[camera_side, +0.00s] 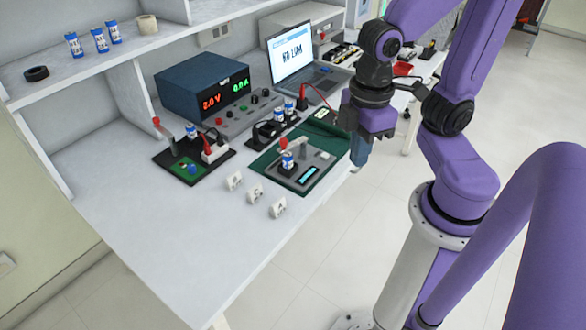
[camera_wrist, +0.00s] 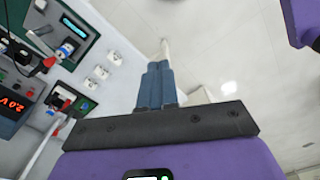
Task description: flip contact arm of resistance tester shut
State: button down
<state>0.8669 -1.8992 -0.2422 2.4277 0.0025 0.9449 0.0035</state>
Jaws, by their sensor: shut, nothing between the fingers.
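The tester (camera_side: 316,155) is a grey unit with a lit blue display on a green mat (camera_side: 262,166). A red-tipped contact arm (camera_side: 283,143) rises over a blue-and-white battery (camera_side: 287,160) on it; I cannot tell its exact angle. In the wrist view the tester's display (camera_wrist: 73,27) shows at the upper left. My gripper (camera_side: 359,160) points down at the table's right edge, to the right of the green mat and apart from the tester. Its blue fingers (camera_wrist: 160,66) are together and empty over the floor.
A black-based rig with a green board (camera_side: 187,169) and a raised red-tipped arm (camera_side: 156,122) stands left. The power supply (camera_side: 203,85), laptop (camera_side: 292,55) and another battery holder (camera_side: 268,131) stand behind. Small lettered stands (camera_side: 256,194) sit in front. The front left table is clear.

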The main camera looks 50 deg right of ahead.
jog(key=shift+s+d+f, duration=0.2)
jog(key=shift+s+d, duration=0.15)
jog(key=shift+s, duration=0.35)
jog(key=c, duration=1.5)
grip_release()
jog(key=shift+s+d+f+n, duration=0.1)
jog(key=shift+s+d+n, duration=0.05)
jog(key=shift+s+n, duration=0.15)
jog(key=o, duration=0.5)
jog(key=shift+w, duration=0.2)
jog(key=shift+o, duration=0.4)
jog(key=w+a+r+m, duration=0.1)
jog(key=w, duration=0.8)
jog(key=shift+m, duration=0.4)
jog(key=m, duration=0.5)
send_over(283, 139)
notch_tip(283, 139, down, 2)
jog(key=f, duration=0.1)
notch_tip(283, 139, down, 16)
jog(key=shift+s+f, duration=0.1)
jog(key=shift+s, duration=0.05)
